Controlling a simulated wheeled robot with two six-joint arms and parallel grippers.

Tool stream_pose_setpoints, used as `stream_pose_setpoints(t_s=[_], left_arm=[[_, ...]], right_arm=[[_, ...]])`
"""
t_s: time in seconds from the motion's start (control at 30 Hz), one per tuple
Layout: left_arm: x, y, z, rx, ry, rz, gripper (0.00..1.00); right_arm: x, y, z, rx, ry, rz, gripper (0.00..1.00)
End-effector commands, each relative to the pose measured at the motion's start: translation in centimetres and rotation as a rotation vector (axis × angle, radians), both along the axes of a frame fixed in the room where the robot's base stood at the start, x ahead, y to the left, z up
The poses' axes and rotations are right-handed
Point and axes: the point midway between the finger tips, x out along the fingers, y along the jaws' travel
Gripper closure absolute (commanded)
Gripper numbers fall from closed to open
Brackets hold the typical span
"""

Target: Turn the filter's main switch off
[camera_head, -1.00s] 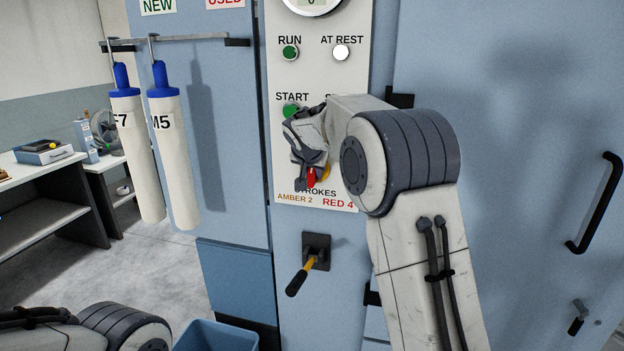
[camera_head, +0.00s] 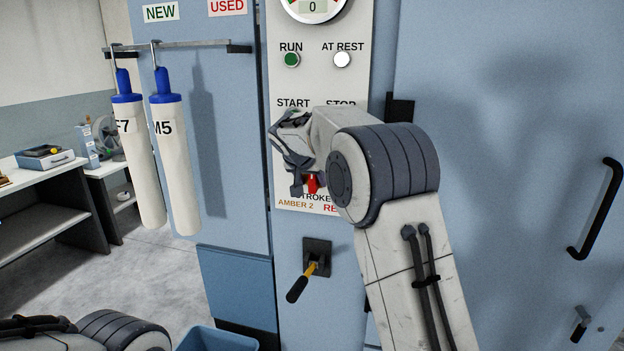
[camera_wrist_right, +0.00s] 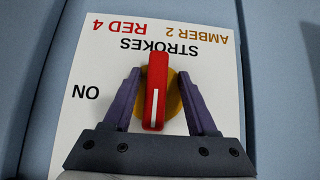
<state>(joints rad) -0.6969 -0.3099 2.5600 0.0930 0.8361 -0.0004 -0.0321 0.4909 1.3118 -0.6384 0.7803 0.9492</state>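The main switch is a red handle (camera_wrist_right: 157,95) with a white line, on a round yellow base (camera_wrist_right: 175,98). In the right wrist view it stands upright, its white line towards the bottom, on a white label plate that appears upside down. The word ON is left of the handle there. My right gripper (camera_wrist_right: 158,78) is open, one finger on each side of the handle, with a visible gap to both. In the head view the right gripper (camera_head: 303,180) is at the panel's lower part, partly hiding the red handle (camera_head: 313,183). My left gripper is out of view.
Below the panel is a lever (camera_head: 303,280) with a yellow and black handle. The green START button is covered by my right arm. Two white filter tubes (camera_head: 174,165) hang at left from a rail (camera_head: 180,43). A blue bin (camera_head: 215,338) stands at the bottom. A door handle (camera_head: 598,210) is at right.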

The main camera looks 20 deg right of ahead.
Motion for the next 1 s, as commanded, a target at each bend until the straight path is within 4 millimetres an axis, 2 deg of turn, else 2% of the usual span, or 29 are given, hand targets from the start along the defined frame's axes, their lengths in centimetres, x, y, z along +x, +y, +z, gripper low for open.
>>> stream_pose_setpoints(t_s=[0.37,0.8,1.0], left_arm=[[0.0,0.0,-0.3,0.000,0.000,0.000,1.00],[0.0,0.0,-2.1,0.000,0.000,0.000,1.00],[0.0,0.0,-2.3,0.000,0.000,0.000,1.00]], right_arm=[[-0.3,-0.1,0.7,-0.002,-0.008,-0.003,0.43],[-4.8,3.2,6.2,-0.002,-0.009,-0.001,0.43],[-5.9,3.8,7.4,-0.001,-0.005,-0.003,0.43]])
